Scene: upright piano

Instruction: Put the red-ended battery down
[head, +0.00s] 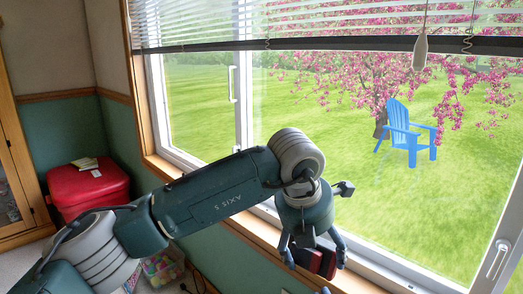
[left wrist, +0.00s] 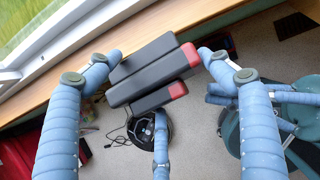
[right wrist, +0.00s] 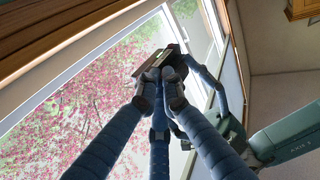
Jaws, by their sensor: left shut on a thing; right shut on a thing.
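The red-ended battery (left wrist: 140,72) is a dark, stepped block with red patches at one end, in the left wrist view. My left gripper (left wrist: 160,56) is shut on it, with fingers at both its ends. In the head view my left gripper (head: 316,255) holds the battery (head: 328,264) near the window sill, its dark red end showing. Its height over the sill is unclear. My right gripper (right wrist: 163,78) has its fingertips together on a dark object (right wrist: 153,62) in its own wrist view; I cannot tell whether this is the same battery.
The wooden window sill (head: 262,232) runs below the window. A red padded stool (head: 88,190) stands at the left. A bin of colourful things (head: 160,268) stands on the floor below the arm.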

